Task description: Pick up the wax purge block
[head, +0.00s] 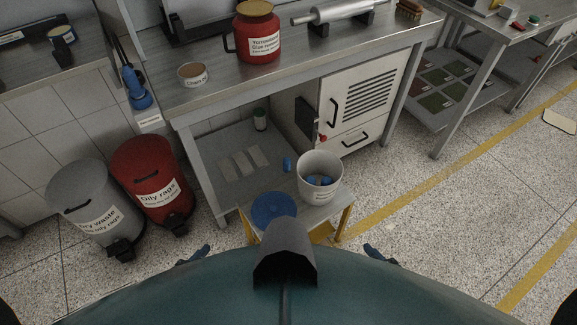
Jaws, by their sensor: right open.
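Several blue lumps (326,181) lie inside a white labelled bucket (308,191), low down in front of me. Another small blue piece (288,164) is just left of the bucket. These look like wax blocks, but I cannot tell which one is the wax purge block. My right gripper (380,255) shows as a small dark blue shape past the edge of my body, below and right of the bucket; it is open and apart from the blue pieces. My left gripper (193,257) shows only in part at the lower left, its jaws unclear.
The bucket and a round blue lid (273,209) are on a low yellow-legged stand (342,206). A steel workbench (205,95) with a red pot (259,42) is behind. Grey (92,190) and red (147,165) bins stand left.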

